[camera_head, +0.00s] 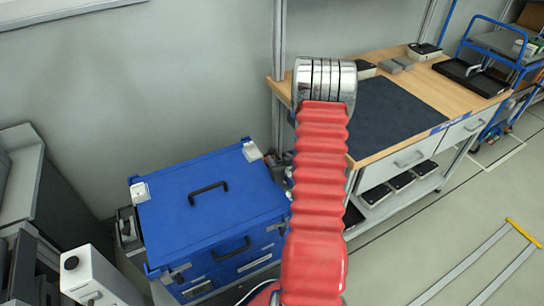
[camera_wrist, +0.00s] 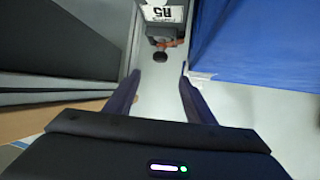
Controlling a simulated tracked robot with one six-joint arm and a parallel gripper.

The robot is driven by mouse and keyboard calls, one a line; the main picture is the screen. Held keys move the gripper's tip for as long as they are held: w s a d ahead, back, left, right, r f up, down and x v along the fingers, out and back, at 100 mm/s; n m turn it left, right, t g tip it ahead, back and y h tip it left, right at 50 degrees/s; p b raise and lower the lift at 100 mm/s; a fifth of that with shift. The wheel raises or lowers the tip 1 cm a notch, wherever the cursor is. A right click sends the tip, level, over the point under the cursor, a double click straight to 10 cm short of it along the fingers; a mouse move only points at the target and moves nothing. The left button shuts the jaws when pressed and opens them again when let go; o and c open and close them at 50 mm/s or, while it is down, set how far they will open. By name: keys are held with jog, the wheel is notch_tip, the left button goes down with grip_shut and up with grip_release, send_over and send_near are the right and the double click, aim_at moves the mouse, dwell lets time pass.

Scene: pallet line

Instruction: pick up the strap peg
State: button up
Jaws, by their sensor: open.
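In the wrist view my gripper (camera_wrist: 160,69) is open, with its two dark fingers spread and nothing between them. Beyond the fingertips, roughly in line with the gap, is a small dark rounded piece (camera_wrist: 161,57) with a reddish part beside it. In the head view my red arm hides the gripper, and I cannot pick out a strap peg there.
A blue case (camera_head: 205,205) with black handles stands left of my arm. A wooden workbench (camera_head: 440,97) with a dark mat (camera_head: 395,115) is at the right. A blue trolley (camera_head: 490,50) stands beyond it. A white box (camera_head: 98,278) is at lower left.

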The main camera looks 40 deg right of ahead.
aim_at(272, 151)
jog(key=x, duration=0.6)
jog(key=shift+w+d+f, duration=0.1)
jog(key=shift+w, duration=0.1)
jog(key=shift+x, duration=2.55)
jog(key=shift+s+f, duration=0.1)
jog(key=shift+f, duration=0.05)
jog(key=shift+c, duration=0.3)
grip_shut()
